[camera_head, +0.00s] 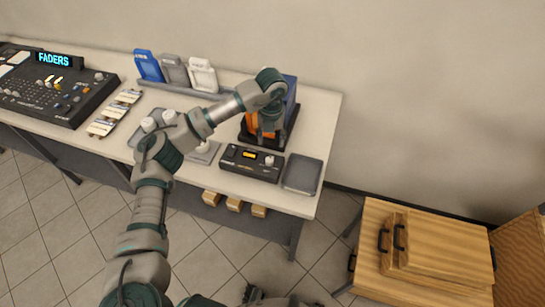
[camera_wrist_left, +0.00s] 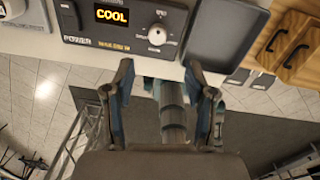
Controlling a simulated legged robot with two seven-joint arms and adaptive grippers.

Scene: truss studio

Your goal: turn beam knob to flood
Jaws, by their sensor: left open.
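A dark control box (camera_head: 252,163) lies near the table's front edge. In the wrist view the box (camera_wrist_left: 90,30) has an orange display (camera_wrist_left: 111,16) reading COOL. A pale round knob (camera_wrist_left: 157,36) is to the right of the display; it also shows in the head view (camera_head: 269,160). Its small lettering is too blurred to read, so I cannot tell its setting. My left gripper (camera_wrist_left: 160,75) is open and empty, its two fingers apart, near the box and not seen touching the knob. In the head view the gripper (camera_head: 267,127) is partly hidden by its own wrist.
A grey tray (camera_head: 302,174) lies right of the box. An orange and blue item (camera_head: 290,98) stands behind the gripper. A fader console (camera_head: 62,88) and a rack of upright packs (camera_head: 174,70) are to the left. Wooden cases (camera_head: 425,245) stand right of the table.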

